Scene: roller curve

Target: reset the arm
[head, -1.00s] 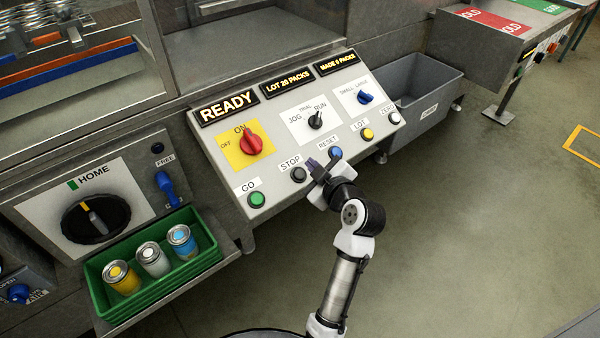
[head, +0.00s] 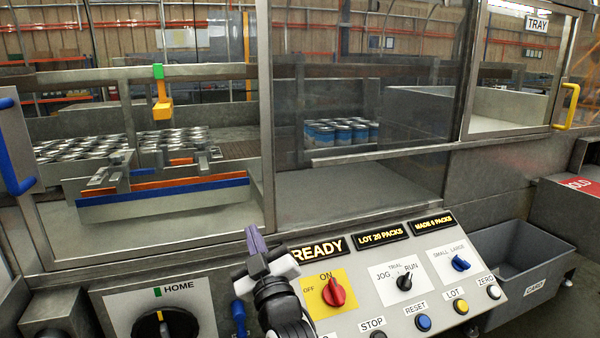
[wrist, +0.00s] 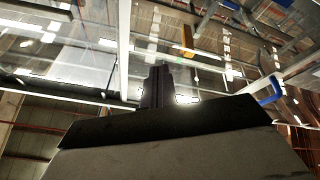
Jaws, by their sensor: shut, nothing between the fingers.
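My gripper (head: 254,241) is shut and empty, raised in front of the machine with its fingers pointing up. In the head view it covers the left end of the READY display (head: 318,249) on the control panel (head: 380,297). The shut fingers also show in the wrist view (wrist: 157,88), against the glass and frame of the machine. The blue RESET button (head: 423,322) is to the right of my gripper, with nothing touching it. My arm hides the panel's lower left part, where the GO button is out of sight.
The red ON/OFF switch (head: 333,291) sits close to the right of my arm. The HOME dial (head: 160,328) is at the left. Behind glass stand many cans (head: 85,146) and a blue-wrapped pack (head: 342,132). A grey bin (head: 520,262) is at the right.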

